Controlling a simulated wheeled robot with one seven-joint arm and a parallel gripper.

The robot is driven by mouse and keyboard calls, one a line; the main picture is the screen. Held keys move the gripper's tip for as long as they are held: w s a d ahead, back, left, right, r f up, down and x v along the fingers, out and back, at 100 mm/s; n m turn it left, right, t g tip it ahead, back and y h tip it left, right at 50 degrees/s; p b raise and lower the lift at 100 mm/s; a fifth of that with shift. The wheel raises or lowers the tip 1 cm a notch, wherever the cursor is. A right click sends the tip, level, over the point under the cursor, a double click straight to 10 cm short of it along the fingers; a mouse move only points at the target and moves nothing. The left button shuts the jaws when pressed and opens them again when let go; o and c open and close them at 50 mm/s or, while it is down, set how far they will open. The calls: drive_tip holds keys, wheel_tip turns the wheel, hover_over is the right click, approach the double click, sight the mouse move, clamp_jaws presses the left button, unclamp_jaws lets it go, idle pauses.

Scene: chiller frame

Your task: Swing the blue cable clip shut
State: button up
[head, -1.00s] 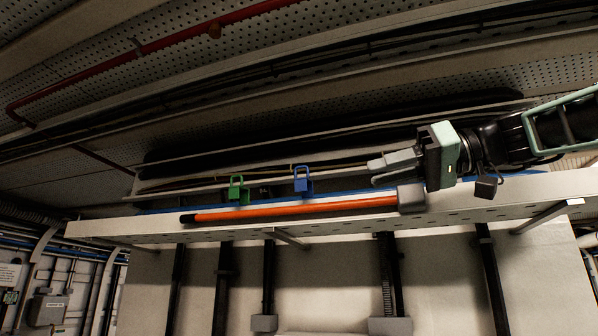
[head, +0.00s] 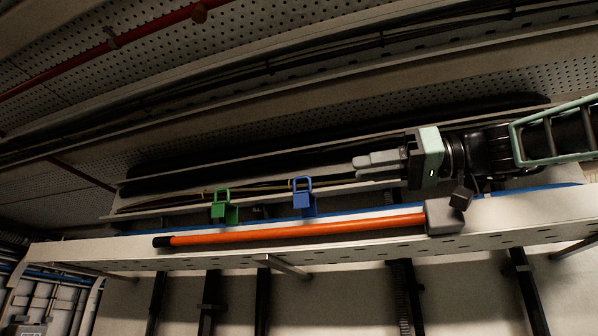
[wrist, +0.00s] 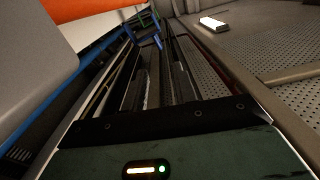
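The blue cable clip (head: 303,200) sits on the frame's front edge, with an open loop standing up above its solid body. It also shows in the wrist view, small and far ahead (wrist: 157,41). My gripper (head: 355,163) comes in from the right and points left. In the picture it is to the right of the blue clip and a little above it, apart from it. The fingers look close together in the head view, and I cannot make out a gap. I see nothing held.
A similar green clip (head: 219,208) sits left of the blue one. An orange-handled tool (head: 300,230) with a grey block head (head: 445,216) lies along the ledge in front. Dark cables run in the tray behind. A perforated ceiling hangs above.

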sight(299, 179)
drive_tip(key=p+x, duration=0.2)
drive_tip(key=x, duration=0.3)
drive_tip(key=p+x, duration=0.3)
drive_tip(key=x, duration=0.3)
drive_tip(key=shift+a+r+p, duration=0.15)
drive_tip(key=shift+r+p, duration=0.05)
drive_tip(key=shift+p, duration=0.15)
drive_tip(key=shift+w+a+f, duration=0.15)
drive_tip(key=shift+w+a, duration=0.05)
drive_tip(key=shift+a, duration=0.45)
